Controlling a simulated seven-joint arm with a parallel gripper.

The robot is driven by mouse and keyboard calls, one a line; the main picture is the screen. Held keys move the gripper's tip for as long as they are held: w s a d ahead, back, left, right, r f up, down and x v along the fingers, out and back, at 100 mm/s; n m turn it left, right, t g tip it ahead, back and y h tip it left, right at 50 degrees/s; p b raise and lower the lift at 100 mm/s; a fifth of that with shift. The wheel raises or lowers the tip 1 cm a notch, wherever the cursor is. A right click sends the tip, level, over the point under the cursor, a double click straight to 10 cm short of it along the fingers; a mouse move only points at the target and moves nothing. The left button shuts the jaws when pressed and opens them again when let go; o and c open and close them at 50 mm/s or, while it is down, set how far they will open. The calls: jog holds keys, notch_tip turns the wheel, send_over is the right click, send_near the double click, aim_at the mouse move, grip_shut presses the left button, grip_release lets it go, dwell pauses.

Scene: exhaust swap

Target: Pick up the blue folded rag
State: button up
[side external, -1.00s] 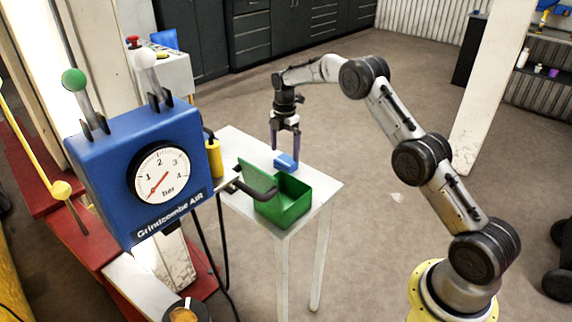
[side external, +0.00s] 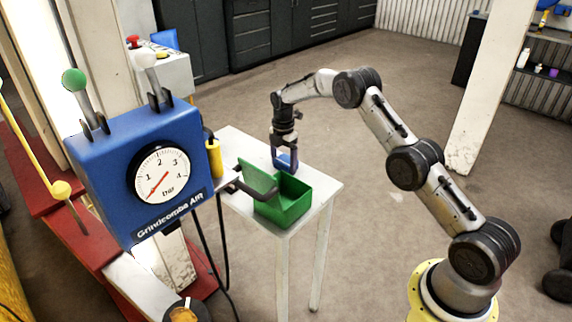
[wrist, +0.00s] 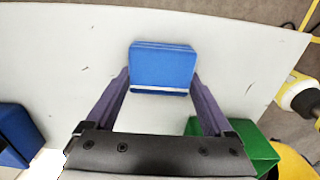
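The blue folded rag (side external: 287,160) lies on the white table (side external: 325,184) behind the green box. In the wrist view the rag (wrist: 163,66) is a flat blue block with a pale stripe along its near edge. My gripper (side external: 285,164) is low over the table, pointing down, with its fingers on either side of the rag. In the wrist view my gripper (wrist: 160,80) is open, with one finger beside each side edge of the rag. I cannot tell whether the fingertips touch it.
The green box (side external: 285,205) with its lid up stands close in front of my gripper; part of the box (wrist: 258,150) shows in the wrist view. A yellow cylinder (side external: 213,158) stands at the table's left edge. The blue gauge box (side external: 110,150) is further left.

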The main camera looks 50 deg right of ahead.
jog(key=c, duration=0.3)
jog(key=shift+r, duration=0.15)
jog(key=shift+r, duration=0.55)
jog(key=s+a+r, duration=0.1)
jog(key=s+r, duration=0.3)
jog(key=s+a+r, duration=0.1)
jog(key=s+r, duration=0.2)
jog(key=s, duration=0.2)
jog(key=s+a+r, duration=0.1)
jog(key=s+r, duration=0.3)
jog(key=shift+s+a+r, duration=0.2)
jog(key=shift+s+r, duration=0.1)
jog(key=shift+r, duration=0.05)
